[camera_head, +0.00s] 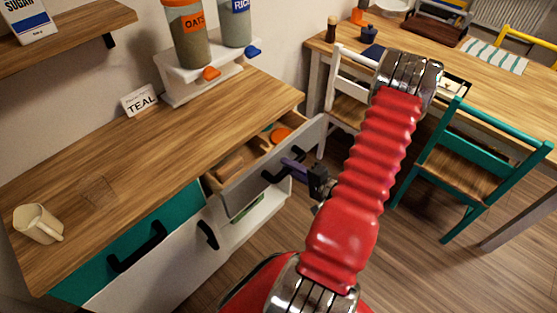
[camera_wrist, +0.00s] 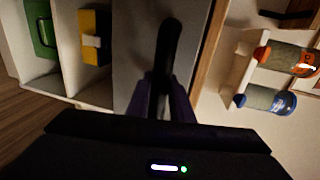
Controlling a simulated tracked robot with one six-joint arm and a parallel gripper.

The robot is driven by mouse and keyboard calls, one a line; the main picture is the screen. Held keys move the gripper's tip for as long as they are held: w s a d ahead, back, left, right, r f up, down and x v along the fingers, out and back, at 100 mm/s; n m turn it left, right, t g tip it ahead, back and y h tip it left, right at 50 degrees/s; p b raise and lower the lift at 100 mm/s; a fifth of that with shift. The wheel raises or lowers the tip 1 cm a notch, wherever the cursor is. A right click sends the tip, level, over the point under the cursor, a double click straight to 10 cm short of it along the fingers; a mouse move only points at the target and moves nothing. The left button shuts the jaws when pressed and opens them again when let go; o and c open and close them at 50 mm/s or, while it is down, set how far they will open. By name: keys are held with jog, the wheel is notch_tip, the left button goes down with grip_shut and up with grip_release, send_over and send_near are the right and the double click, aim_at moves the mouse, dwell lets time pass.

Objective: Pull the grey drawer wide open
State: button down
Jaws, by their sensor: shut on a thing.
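The grey drawer (camera_head: 254,184) stands part way out of the cabinet under the wooden counter, with several things inside it. Its black handle (camera_head: 289,167) is on the front. My gripper (camera_head: 300,170) is at the handle, with purple fingers closed on it. In the wrist view the drawer's grey front (camera_wrist: 138,40) fills the middle, and the black handle (camera_wrist: 167,45) runs between the purple fingers of my gripper (camera_wrist: 166,92). My red arm hides the floor in front of the drawer's right side.
A teal drawer (camera_head: 135,245) and a white front with a black handle are to the left. An open shelf (camera_head: 255,223) lies below the grey drawer. A cup (camera_head: 38,223) stands on the counter. A white chair (camera_head: 345,100) is close behind the drawer's right end; a teal chair (camera_head: 470,170) stands further right.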

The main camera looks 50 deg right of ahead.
jog(key=f+v, duration=0.2)
jog(key=v, duration=0.9)
jog(key=s+f+v, duration=0.1)
jog(key=f+v, duration=0.1)
jog(key=v, duration=0.9)
jog(key=shift+s+f, duration=0.25)
jog(key=shift+f, duration=0.2)
jog(key=c, duration=1.6)
grip_release()
jog(key=shift+o, duration=0.2)
jog(key=shift+r, duration=0.1)
jog(key=v, duration=1.4)
jog(key=shift+a, duration=0.15)
